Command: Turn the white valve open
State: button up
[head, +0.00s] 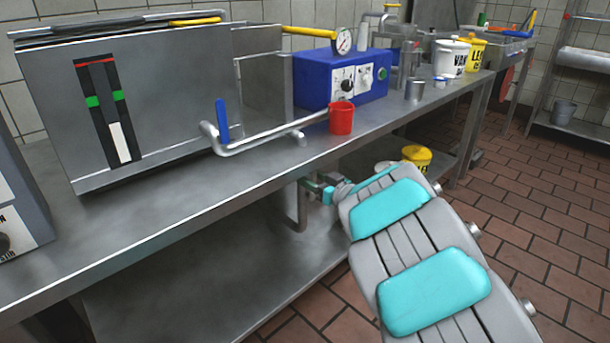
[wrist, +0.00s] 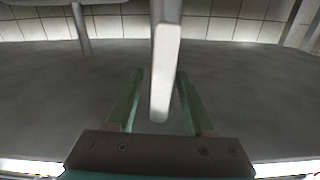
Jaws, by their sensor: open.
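The white valve handle (wrist: 163,75) is a long, narrow white lever in the wrist view. It hangs from the top of the picture and its rounded end reaches down between the two green fingers. My gripper (wrist: 160,88) is open around the handle, with a gap visible on both sides. In the head view my gripper (head: 312,188) is below the counter's front edge, next to a grey vertical pipe (head: 297,208). The white handle cannot be made out there.
The steel counter (head: 200,195) overhangs my gripper, and a lower shelf (head: 220,270) lies beneath. Above are a bent pipe with a blue handle (head: 221,120), a red cup (head: 341,118) and a blue machine (head: 340,78). A yellow bucket (head: 416,156) is behind my arm. Tiled floor (head: 530,190) is clear right.

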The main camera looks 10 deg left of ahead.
aim_at(315, 179)
jog(key=v, duration=0.7)
jog(key=shift+s+d, duration=0.25)
jog(key=shift+d, duration=0.1)
